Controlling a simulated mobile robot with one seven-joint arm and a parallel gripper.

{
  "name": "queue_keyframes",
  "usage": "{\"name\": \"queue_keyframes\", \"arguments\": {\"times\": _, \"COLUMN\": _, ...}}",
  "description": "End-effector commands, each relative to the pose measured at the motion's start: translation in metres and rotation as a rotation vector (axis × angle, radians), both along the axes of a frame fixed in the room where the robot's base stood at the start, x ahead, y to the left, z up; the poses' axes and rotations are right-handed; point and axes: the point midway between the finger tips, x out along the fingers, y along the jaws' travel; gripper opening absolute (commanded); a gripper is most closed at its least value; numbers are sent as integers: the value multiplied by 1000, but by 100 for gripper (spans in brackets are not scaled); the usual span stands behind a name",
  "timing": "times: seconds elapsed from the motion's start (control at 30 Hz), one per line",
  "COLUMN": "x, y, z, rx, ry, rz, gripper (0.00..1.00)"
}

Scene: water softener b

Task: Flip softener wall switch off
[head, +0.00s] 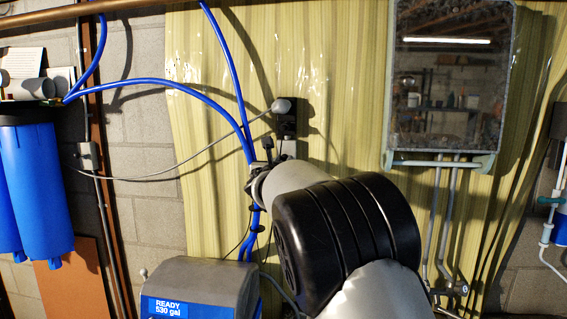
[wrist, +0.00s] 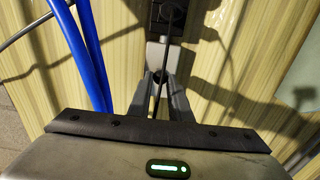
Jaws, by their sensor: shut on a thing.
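A black outlet box (wrist: 168,14) is on the corrugated wall at the top of the wrist view; it also shows in the head view (head: 286,118). A small light-grey piece (wrist: 156,52), perhaps the wall switch, sits just below it. My gripper (wrist: 160,72) reaches up to this spot, its two narrow fingers close together. A thin black cable (wrist: 165,60) runs down from the box between the fingers, which look shut on it. The exact contact and the switch lever's position cannot be made out. In the head view, my gripper (head: 266,165) is partly hidden by my arm.
Blue hoses (wrist: 88,60) run close on the left of my gripper. The softener unit (head: 200,290), reading "READY 530 gal", stands below left. Blue filter housings (head: 35,185) hang at the far left. A glossy wall unit (head: 450,80) with pipes below is at right.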

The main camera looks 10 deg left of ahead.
Motion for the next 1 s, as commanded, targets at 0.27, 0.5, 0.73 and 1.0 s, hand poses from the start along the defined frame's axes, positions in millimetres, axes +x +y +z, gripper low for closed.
{"name": "queue_keyframes", "arguments": {"times": 0.27, "x": 0, "y": 0, "z": -14, "rx": -2, "ry": 9, "rz": 1, "gripper": 5}}
{"name": "queue_keyframes", "arguments": {"times": 0.5, "x": 0, "y": 0, "z": -15, "rx": -2, "ry": 9, "rz": 1, "gripper": 5}}
{"name": "queue_keyframes", "arguments": {"times": 0.73, "x": 1, "y": 0, "z": -26, "rx": -1, "ry": 10, "rz": 1, "gripper": 5}}
{"name": "queue_keyframes", "arguments": {"times": 1.0, "x": 1, "y": 0, "z": -23, "rx": -2, "ry": 8, "rz": 0, "gripper": 4}}
